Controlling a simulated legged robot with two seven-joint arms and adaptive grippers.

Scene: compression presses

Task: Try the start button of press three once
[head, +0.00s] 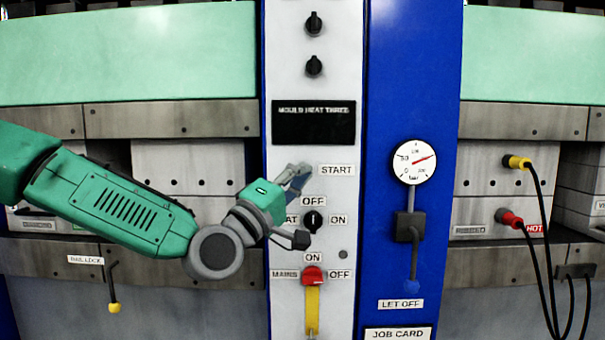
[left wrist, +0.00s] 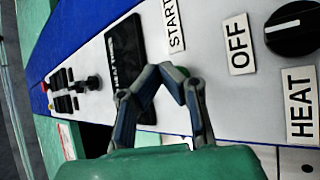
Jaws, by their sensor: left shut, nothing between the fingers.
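The control panel (head: 285,150) has a dark plate (head: 313,122) reading "MOULD HEAT THREE". Below it is the START label (head: 337,169), which also shows in the left wrist view (left wrist: 173,24). My left gripper (head: 302,171) is shut and empty, its fingertips just left of that label. In the left wrist view the fingertips (left wrist: 172,72) meet just below the START label and above the panel face. The start button itself is hidden behind the fingers. I cannot tell whether they touch it. My right gripper is not in view.
Below START is the black heat knob (head: 313,221), close to my gripper. Lower down is the red mains switch (head: 313,275) with a yellow handle. A gauge (head: 414,162) and let-off lever (head: 411,250) are on the blue column. Cables (head: 545,250) hang at right.

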